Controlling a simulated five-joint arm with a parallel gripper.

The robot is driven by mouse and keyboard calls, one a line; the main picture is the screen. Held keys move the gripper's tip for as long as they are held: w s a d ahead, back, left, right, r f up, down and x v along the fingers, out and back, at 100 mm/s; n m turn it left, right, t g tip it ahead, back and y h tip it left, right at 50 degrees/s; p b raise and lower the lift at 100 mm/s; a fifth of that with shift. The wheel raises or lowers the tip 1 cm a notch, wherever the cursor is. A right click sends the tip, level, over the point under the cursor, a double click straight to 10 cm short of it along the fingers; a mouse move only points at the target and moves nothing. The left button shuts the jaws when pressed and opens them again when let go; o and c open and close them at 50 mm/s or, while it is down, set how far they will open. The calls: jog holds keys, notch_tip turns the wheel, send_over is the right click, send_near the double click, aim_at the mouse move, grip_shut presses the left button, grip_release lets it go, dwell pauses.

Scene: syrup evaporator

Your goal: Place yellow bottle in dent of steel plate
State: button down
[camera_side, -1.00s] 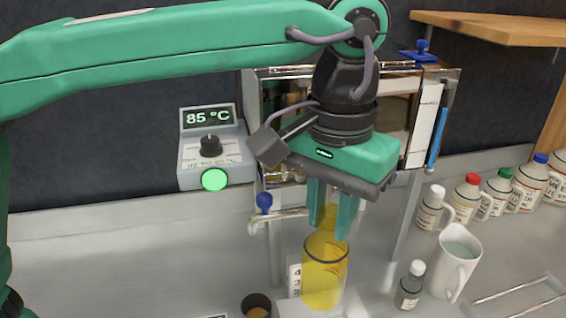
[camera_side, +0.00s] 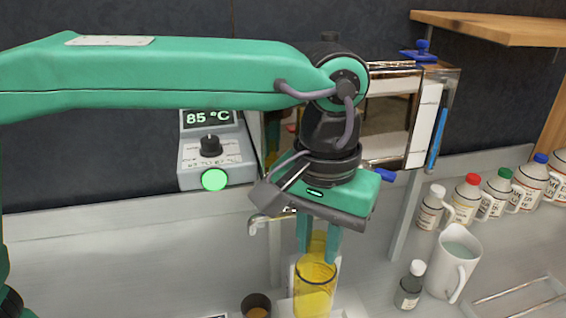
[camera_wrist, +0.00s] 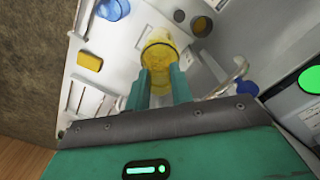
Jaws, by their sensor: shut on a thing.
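The yellow bottle (camera_side: 315,289) is a see-through yellow cylinder, roughly upright, low in the middle of the side view. It also shows in the wrist view (camera_wrist: 160,50) beyond the fingertips. My gripper (camera_side: 319,250) points down and is shut on the bottle's upper part; the two fingers also show in the wrist view (camera_wrist: 161,75). The bottle's bottom is cut off by the side view's lower edge, so I cannot tell whether it touches anything. I cannot make out the steel plate's dent.
A small brown cup (camera_side: 256,306) stands left of the bottle. A dark small bottle (camera_side: 409,286) and a white jug (camera_side: 453,264) stand to the right. Several white bottles line the back right. The evaporator's metal frame (camera_side: 405,215) and the 85 °C controller (camera_side: 211,160) are behind.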

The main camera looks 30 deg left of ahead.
aim_at(321, 280)
notch_tip(321, 280, down, 8)
jog(key=shift+f, duration=0.25)
jog(key=shift+w+d, duration=0.25)
jog(key=shift+w+d+f, duration=0.3)
jog(key=shift+w+d, duration=0.3)
jog(key=shift+w+d+f, duration=0.25)
jog(key=shift+w+d, duration=0.3)
jog(key=shift+f, duration=0.1)
jog(key=c, duration=1.2)
grip_release()
jog(key=shift+f, duration=0.1)
jog(key=shift+c, duration=0.2)
